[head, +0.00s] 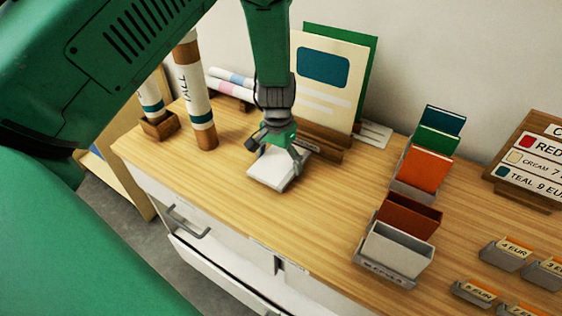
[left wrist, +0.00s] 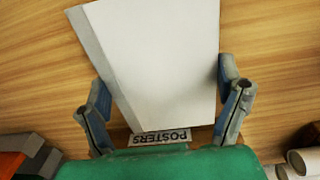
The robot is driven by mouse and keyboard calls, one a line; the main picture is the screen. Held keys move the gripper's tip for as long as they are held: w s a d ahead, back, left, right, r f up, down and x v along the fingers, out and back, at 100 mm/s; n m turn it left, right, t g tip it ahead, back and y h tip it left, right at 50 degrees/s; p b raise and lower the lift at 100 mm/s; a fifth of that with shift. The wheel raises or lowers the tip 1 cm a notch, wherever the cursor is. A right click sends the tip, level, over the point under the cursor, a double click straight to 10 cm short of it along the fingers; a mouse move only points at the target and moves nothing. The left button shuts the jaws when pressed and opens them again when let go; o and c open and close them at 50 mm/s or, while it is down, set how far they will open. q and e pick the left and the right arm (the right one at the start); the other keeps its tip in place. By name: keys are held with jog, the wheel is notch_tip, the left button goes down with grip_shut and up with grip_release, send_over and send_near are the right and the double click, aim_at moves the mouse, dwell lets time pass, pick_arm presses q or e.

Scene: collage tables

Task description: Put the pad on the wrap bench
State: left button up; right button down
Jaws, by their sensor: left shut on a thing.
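The pad (head: 272,172) is a white, flat block at the middle of the wooden counter (head: 225,165) in the head view. My left gripper (head: 274,150) comes down on it from above, one finger at each side, and is shut on it. In the left wrist view the pad (left wrist: 155,60) fills the middle between the two fingers (left wrist: 165,95). It lies at or just over the counter top; I cannot tell whether it touches. No label marks this counter as the wrap bench. My right gripper is not in view.
A poster rack (head: 325,143) with large cards stands close behind the pad. Upright tubes (head: 195,105) stand to the left. A card holder (head: 415,180), a grey bin (head: 395,252) and small price-labelled trays (head: 505,253) are to the right. The counter front is clear near the pad.

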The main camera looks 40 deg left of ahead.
aim_at(279, 161)
pick_arm(q)
jog(key=shift+f, duration=0.5)
jog(key=o, duration=1.2)
jog(key=shift+d, duration=0.25)
jog(key=shift+r, duration=0.1)
notch_tip(279, 161, up, 12)
jog(key=shift+a, duration=0.2)
jog(key=shift+a, duration=0.1)
